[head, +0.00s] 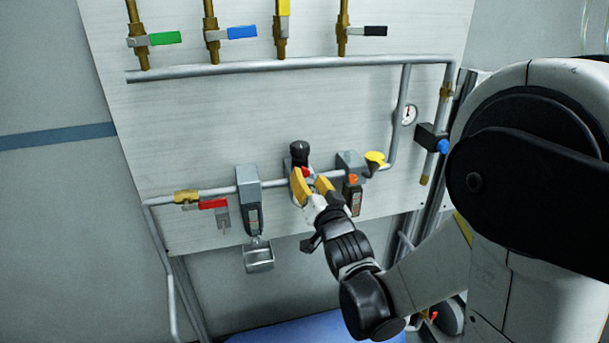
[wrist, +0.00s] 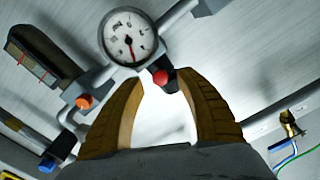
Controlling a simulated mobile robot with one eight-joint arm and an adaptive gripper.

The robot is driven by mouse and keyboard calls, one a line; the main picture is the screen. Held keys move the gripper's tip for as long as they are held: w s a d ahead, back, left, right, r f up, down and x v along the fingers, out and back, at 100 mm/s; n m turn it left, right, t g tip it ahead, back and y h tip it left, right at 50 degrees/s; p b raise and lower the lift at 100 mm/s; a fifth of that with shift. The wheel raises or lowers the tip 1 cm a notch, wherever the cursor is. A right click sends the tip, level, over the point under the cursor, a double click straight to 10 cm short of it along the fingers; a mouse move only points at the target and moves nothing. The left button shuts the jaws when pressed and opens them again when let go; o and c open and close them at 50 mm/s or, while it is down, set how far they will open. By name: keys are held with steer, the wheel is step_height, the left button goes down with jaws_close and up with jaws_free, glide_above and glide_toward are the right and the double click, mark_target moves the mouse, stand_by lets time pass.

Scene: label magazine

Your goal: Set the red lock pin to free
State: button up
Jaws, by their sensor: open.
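The red lock pin shows as a round red knob (wrist: 160,77) on a dark stem in the wrist view, just beyond and between my fingertips. In the head view, a small red spot (head: 306,172) shows by my fingers, below a black knob (head: 299,149) on the pipe. My gripper (head: 311,181) has yellow fingers, spread apart around the line to the red knob. In the wrist view, my gripper (wrist: 160,88) is open, with a clear gap between the fingers. I cannot tell whether a finger touches the knob. The pin's base is partly hidden.
A round gauge (wrist: 130,37) sits close behind the left finger in the wrist view, with an orange button (wrist: 84,101) farther left. In the head view, a grey box (head: 248,187) stands left of my gripper and a yellow knob (head: 375,158) right. A red-handled valve (head: 212,204) is farther left.

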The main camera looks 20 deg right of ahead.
mark_target(306, 174)
steer(key=shift+w, duration=1.6)
